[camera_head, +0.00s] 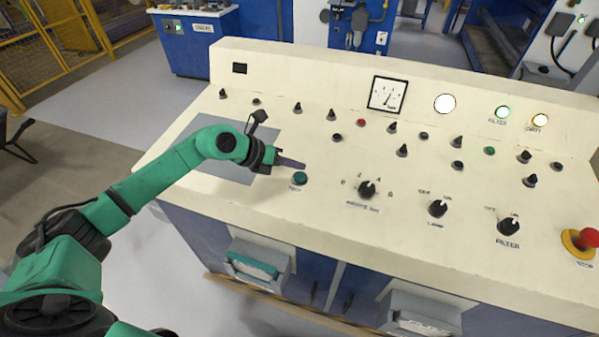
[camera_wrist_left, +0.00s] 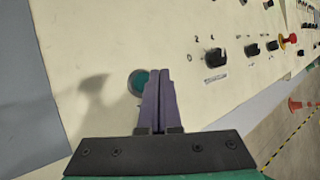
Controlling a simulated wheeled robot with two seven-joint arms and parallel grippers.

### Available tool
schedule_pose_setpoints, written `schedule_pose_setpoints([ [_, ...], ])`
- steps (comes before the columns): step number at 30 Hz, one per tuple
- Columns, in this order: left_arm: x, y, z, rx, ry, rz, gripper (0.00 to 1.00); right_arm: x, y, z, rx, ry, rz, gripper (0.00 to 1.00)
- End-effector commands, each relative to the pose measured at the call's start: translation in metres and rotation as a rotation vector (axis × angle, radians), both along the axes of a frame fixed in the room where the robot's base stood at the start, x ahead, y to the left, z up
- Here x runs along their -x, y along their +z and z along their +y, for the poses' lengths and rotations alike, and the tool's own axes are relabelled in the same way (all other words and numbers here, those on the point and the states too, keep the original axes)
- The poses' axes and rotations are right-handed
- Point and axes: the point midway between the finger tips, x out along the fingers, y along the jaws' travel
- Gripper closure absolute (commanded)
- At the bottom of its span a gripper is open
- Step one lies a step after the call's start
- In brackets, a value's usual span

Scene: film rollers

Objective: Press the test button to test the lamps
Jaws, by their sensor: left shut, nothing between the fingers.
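The green test button (camera_head: 299,178) sits on the cream control panel (camera_head: 330,215), left of a black rotary knob (camera_head: 367,189). My left gripper (camera_head: 300,165) is shut and empty, just beyond the button in the head view. In the left wrist view the button (camera_wrist_left: 138,82) shows beside the left edge of the shut fingers (camera_wrist_left: 160,75), partly covered by them. I cannot tell whether the fingers touch it. The lamps at the upper right are a white one (camera_head: 445,103), a green one (camera_head: 502,112) and a pale yellow one (camera_head: 540,120), which look lit. My right gripper is out of view.
Several black knobs and small buttons cover the panel. A red emergency stop (camera_head: 588,238) stands at the right end, and a gauge (camera_head: 387,94) is on the raised back. A grey plate (camera_head: 215,165) lies under my left arm. A yellow fence (camera_head: 60,50) is at the back left.

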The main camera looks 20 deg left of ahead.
Motion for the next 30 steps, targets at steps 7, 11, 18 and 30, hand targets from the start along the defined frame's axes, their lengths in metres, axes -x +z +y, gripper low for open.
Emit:
schedule_pose_setpoints([
  [7, 0.002, 0.03, 0.0, 0.0, 0.0, 0.0, 1.0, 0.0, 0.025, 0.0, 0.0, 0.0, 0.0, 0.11],
  [11, 0.003, 0.036, 0.0, -0.001, -0.001, -0.001, 1.0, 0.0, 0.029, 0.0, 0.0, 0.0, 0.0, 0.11],
  [18, 0.003, 0.034, 0.0, 0.0, 0.0, 0.0, 1.0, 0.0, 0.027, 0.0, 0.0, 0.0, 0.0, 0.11],
  [30, 0.003, 0.034, 0.0, 0.0, 0.0, 0.0, 1.0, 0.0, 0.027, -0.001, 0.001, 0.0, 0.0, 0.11],
])
